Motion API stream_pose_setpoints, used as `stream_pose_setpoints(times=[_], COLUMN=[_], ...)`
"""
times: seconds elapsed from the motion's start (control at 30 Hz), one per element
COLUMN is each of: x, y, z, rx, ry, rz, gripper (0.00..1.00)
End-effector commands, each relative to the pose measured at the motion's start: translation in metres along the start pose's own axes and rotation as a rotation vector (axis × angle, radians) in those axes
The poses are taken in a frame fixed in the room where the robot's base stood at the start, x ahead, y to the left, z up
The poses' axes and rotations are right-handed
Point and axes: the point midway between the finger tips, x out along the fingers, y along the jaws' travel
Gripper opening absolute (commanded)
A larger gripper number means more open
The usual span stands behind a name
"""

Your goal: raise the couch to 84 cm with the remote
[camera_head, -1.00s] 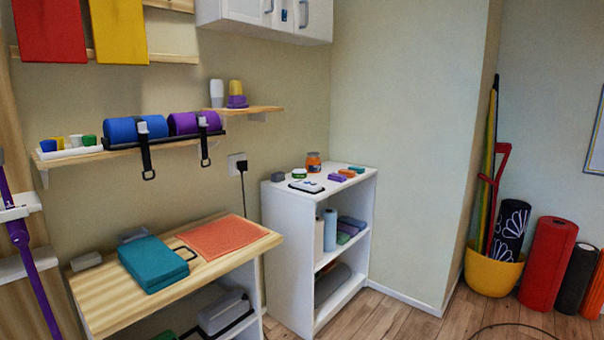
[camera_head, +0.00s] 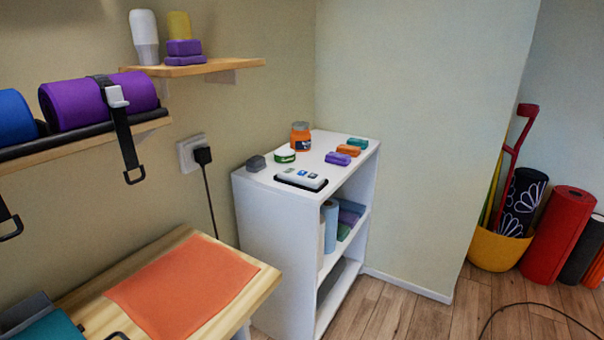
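A small white handset with coloured buttons, which looks like the remote (camera_head: 302,178), lies in a dark tray or holder on top of the white shelf unit (camera_head: 262,190). It is near the front edge of the unit's top. The couch is not in view. My gripper is not in view either.
Around the remote stand a grey block (camera_head: 256,163), a white-green tin (camera_head: 285,155), an orange jar (camera_head: 300,136) and small coloured blocks (camera_head: 338,158). A wooden table (camera_head: 255,290) with an orange mat (camera_head: 182,286) is at the lower left. Floor (camera_head: 400,310) to the right carries a dark cable.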

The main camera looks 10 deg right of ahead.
Motion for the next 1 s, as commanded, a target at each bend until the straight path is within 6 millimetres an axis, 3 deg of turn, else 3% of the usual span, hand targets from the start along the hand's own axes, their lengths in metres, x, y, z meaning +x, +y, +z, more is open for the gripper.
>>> stream_pose_setpoints(times=[0.27,0.73,1.0], x=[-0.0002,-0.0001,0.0], y=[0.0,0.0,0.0], z=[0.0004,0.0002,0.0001], rx=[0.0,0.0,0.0], ry=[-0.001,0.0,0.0], rz=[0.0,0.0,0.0], gripper=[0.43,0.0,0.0])
